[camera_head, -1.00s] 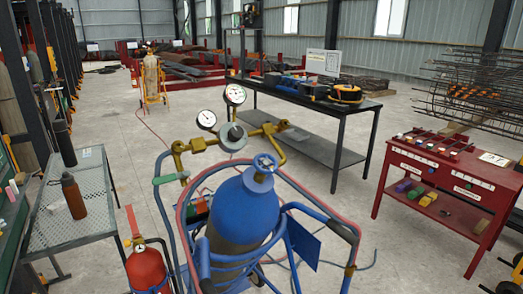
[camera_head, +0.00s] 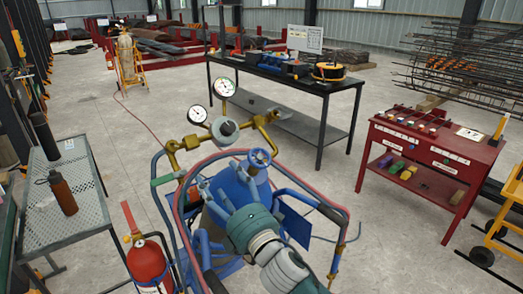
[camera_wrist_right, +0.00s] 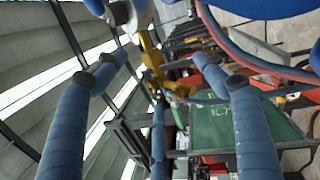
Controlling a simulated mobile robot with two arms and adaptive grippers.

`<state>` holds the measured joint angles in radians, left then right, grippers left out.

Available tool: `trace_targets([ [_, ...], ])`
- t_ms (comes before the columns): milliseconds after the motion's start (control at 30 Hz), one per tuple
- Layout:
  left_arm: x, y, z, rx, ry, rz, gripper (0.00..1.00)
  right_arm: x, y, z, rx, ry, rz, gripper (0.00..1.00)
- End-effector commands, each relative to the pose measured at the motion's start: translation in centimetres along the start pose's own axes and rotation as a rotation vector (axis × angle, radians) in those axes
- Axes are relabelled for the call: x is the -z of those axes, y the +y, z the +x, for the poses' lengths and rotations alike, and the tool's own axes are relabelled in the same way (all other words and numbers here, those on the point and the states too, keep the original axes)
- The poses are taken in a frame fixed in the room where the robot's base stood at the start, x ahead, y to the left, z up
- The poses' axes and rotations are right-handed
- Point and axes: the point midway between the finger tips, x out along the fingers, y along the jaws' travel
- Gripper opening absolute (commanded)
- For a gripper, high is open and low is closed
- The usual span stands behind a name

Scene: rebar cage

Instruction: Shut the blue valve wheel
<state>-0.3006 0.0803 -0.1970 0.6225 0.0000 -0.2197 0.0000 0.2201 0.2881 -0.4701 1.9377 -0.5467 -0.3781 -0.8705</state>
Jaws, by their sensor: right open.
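The blue valve wheel (camera_head: 260,158) sits on top of the blue gas cylinder (camera_head: 232,188) in the head view. My right gripper (camera_head: 226,187) reaches in from the bottom, in front of the cylinder's upper part, just below and left of the wheel. It hides much of the cylinder. In the right wrist view my right gripper (camera_wrist_right: 160,78) has its blue-wrapped fingers spread, with nothing held between them. I cannot tell whether it touches the cylinder. The wheel is not clearly identifiable in the wrist view. My left gripper is not in view.
Brass pipework with two gauges (camera_head: 226,87) and a round regulator (camera_head: 225,130) stands behind the wheel. A cart frame with a red hose (camera_head: 310,196) surrounds the cylinder. A fire extinguisher (camera_head: 148,263) is at left; a red tool table (camera_head: 432,157) is at right.

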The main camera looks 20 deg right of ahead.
Motion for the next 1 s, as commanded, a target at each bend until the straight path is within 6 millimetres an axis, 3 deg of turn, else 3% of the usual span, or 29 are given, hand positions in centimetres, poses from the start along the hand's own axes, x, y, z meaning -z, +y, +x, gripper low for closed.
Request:
trace_targets([
  [33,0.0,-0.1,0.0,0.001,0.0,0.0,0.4,0.9,2.7,1.2,-0.077,0.04,-0.106,0.71],
  [200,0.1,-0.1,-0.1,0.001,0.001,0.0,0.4,6.3,11.9,3.3,-0.4,0.193,-0.589,0.71],
  [300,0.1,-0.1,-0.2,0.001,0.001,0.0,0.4,10.8,16.4,3.2,-0.645,0.287,-0.974,0.71],
  [367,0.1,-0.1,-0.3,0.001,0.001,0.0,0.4,13.6,17.9,2.6,-0.813,0.347,-1.243,0.71],
  [433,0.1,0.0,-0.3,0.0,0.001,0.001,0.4,16.0,18.2,1.8,-1.011,0.418,-1.565,0.71],
  [533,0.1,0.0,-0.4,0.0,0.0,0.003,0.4,16.8,16.2,0.9,-1.283,0.536,-2.009,0.71],
  [567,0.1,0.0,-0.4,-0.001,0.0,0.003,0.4,16.4,15.3,0.8,-1.361,0.579,-2.136,0.71],
  [667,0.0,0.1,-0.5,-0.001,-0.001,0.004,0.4,12.2,12.3,1.0,-1.606,0.767,-2.524,0.71],
  [700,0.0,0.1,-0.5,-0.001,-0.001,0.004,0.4,9.6,11.4,1.2,1.564,-0.802,2.454,0.71],
  [767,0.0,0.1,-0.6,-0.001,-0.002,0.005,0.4,5.1,10.6,1.3,1.44,-0.828,2.237,0.71],
  [800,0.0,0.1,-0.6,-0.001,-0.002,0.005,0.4,1.9,10.4,1.3,1.367,-0.853,2.109,0.71],
  [900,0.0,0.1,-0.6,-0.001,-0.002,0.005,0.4,-5.4,11.1,0.6,1.234,-0.926,1.851,0.71],
  [1000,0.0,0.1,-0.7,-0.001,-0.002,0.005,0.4,-10.7,12.3,-0.4,1.158,-0.99,1.683,0.71],
])
